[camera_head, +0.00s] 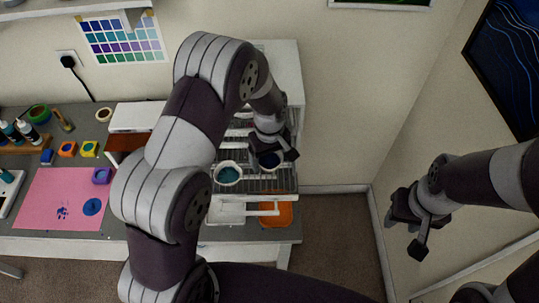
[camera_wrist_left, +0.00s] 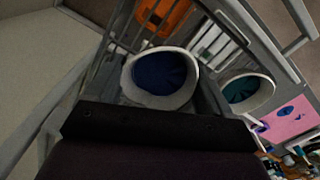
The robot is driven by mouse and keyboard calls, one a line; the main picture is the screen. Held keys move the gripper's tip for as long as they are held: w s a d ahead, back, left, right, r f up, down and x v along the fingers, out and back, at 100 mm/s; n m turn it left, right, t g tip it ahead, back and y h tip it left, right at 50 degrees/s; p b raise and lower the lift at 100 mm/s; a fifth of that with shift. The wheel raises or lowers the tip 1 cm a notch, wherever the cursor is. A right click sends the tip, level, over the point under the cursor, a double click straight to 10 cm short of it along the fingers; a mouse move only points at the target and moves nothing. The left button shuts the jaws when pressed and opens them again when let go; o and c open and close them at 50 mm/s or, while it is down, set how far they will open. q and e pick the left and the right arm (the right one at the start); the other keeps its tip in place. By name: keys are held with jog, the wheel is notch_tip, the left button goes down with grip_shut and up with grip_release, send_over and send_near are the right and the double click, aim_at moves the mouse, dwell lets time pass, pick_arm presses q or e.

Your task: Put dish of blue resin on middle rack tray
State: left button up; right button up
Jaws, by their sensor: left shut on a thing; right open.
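The dish of blue resin (camera_head: 268,160) is white-rimmed with dark blue inside; it also shows in the left wrist view (camera_wrist_left: 162,72). My left gripper (camera_head: 272,149) is shut on it and holds it over the right part of a wire rack tray (camera_head: 255,184). I cannot tell whether the dish touches the wires. A second dish with teal resin (camera_head: 228,173) is just left of it; it also shows in the left wrist view (camera_wrist_left: 248,92). My right gripper (camera_head: 408,222) is open and empty, off to the right over the floor.
A white rack cabinet (camera_head: 285,62) stands around the tray. An orange container (camera_head: 277,214) is below. A pink mat (camera_head: 62,198) with blue resin marks, bottles (camera_head: 25,130) and small coloured moulds lie on the bench to the left. The floor at right is clear.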

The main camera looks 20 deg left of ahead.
pick_arm(q)
jog(key=shift+s+f+b, duration=0.1)
jog(key=shift+f+b, duration=0.2)
jog(key=shift+f, duration=0.25)
jog(key=o, duration=0.9)
jog(key=shift+s, duration=0.1)
jog(key=shift+o, duration=0.2)
jog(key=shift+d, duration=0.1)
